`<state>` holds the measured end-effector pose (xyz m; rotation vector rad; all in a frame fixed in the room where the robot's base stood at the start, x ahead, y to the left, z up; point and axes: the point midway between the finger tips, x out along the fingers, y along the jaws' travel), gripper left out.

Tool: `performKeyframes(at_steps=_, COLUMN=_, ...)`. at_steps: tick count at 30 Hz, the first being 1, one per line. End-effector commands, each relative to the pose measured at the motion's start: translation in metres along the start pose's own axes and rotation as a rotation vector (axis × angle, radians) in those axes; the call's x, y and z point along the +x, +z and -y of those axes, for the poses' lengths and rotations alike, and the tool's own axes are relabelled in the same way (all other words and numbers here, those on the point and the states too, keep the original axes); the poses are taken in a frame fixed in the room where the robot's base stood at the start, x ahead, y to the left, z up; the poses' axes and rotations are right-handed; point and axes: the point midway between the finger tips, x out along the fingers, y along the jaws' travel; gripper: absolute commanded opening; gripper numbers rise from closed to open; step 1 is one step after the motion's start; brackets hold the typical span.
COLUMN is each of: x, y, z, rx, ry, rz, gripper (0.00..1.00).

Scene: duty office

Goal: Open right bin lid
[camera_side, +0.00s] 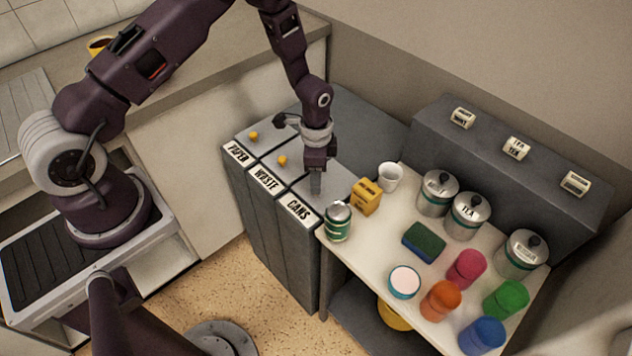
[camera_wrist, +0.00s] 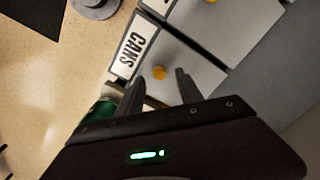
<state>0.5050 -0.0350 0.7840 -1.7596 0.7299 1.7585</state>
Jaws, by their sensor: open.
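The right bin, labelled CANS (camera_side: 299,211), has a closed grey lid (camera_side: 334,184). The lid (camera_wrist: 203,75) and the CANS label (camera_wrist: 133,45) also show in the wrist view. A small yellow knob (camera_wrist: 159,72) on this lid shows between my fingers in the wrist view; in the side view it is hidden behind my gripper. My gripper (camera_side: 316,190) points down over the lid with its fingers apart. In the wrist view my gripper (camera_wrist: 156,80) has one finger on each side of the knob, empty. I cannot tell whether the fingers touch it.
The PAPER (camera_side: 237,152) and WASTE (camera_side: 265,180) bins stand to the left, lids closed with yellow knobs. A green can (camera_side: 338,222), yellow box (camera_side: 366,196) and white cup (camera_side: 390,176) stand close to the right. Canisters, a sponge (camera_side: 424,242) and coloured cups fill the table (camera_side: 372,254).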

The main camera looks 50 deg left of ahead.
Motion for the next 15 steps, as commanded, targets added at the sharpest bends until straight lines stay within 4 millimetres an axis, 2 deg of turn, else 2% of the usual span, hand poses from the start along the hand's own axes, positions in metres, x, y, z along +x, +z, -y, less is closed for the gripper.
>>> performKeyframes(at_steps=1, x=0.009, y=0.001, z=-0.001, rx=0.000, ry=0.001, rz=0.002, gripper=0.43)
performKeyframes(at_steps=5, x=0.024, y=0.000, z=-0.001, rx=-0.001, ry=0.001, rz=0.001, gripper=0.43)
performKeyframes(at_steps=13, x=0.027, y=0.000, z=0.000, rx=-0.001, ry=0.000, rz=0.000, gripper=0.43)
performKeyframes(at_steps=15, x=0.027, y=0.000, z=0.000, rx=-0.001, ry=0.000, rz=0.000, gripper=0.31)
